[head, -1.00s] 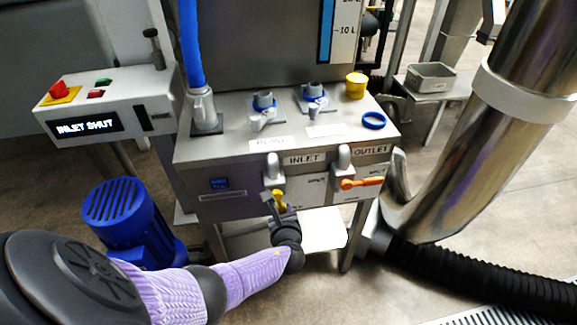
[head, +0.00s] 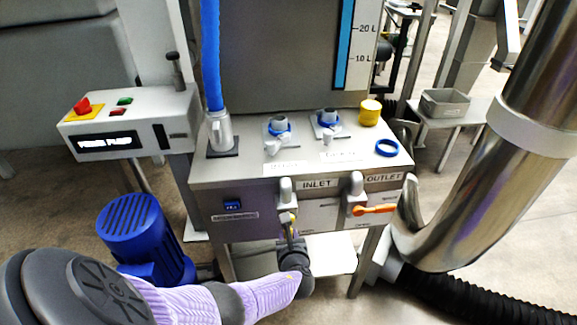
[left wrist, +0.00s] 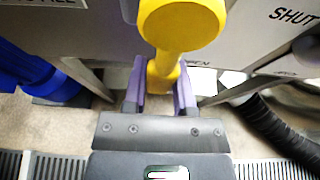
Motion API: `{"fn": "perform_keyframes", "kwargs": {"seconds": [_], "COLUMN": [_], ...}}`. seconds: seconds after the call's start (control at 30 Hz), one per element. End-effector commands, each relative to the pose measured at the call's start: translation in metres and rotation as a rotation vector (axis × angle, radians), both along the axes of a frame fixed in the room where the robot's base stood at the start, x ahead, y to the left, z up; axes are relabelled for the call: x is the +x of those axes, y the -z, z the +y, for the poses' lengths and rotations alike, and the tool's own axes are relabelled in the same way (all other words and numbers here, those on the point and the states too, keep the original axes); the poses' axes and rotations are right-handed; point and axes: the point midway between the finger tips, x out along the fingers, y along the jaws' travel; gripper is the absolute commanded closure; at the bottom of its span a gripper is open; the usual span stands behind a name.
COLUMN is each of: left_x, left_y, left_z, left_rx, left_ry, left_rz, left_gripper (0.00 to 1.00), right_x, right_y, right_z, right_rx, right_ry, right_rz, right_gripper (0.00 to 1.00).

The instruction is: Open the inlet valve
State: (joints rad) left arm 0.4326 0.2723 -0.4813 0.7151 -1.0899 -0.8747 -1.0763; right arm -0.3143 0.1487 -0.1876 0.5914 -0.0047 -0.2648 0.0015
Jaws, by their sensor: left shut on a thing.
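The inlet valve's yellow lever (head: 291,222) hangs downward below the INLET label on the front panel. In the left wrist view the yellow lever (left wrist: 180,22) runs from its large round end down between my purple fingers. My left gripper (head: 290,240) is shut on the lever, just below the panel; its fingers (left wrist: 160,92) show on both sides of it in the wrist view. A partly hidden label ending in "PEN" is beside the lever, and "SHUT" is farther right. My right gripper is not in view.
The orange outlet lever (head: 375,209) points right, near the inlet lever. A large steel pipe (head: 465,200) and a black hose (head: 450,297) are on the right.

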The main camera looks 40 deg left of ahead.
Motion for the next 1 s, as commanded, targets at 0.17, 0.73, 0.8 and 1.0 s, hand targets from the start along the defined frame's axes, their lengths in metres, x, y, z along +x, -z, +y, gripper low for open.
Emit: {"fn": "perform_keyframes", "kwargs": {"seconds": [0.17, 0.73, 0.8, 1.0], "left_x": [-0.001, -0.033, -0.043, -0.059], "left_y": [0.001, -0.03, -0.034, -0.039], "left_z": [0.0, -0.039, -0.051, -0.069], "left_rx": [0.001, -0.002, -0.001, 0.001], "left_ry": [0.0, 0.001, 0.001, 0.0], "left_rz": [0.005, 0.0, 0.0, 0.002], "left_gripper": [0.39, 0.31, 0.31, 0.31], "right_x": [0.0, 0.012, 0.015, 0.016], "right_y": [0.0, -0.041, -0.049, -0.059], "right_z": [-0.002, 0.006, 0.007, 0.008], "right_rx": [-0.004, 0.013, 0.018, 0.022], "right_ry": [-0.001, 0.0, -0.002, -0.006], "right_rz": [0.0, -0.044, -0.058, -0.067], "right_gripper": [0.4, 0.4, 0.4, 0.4]}}
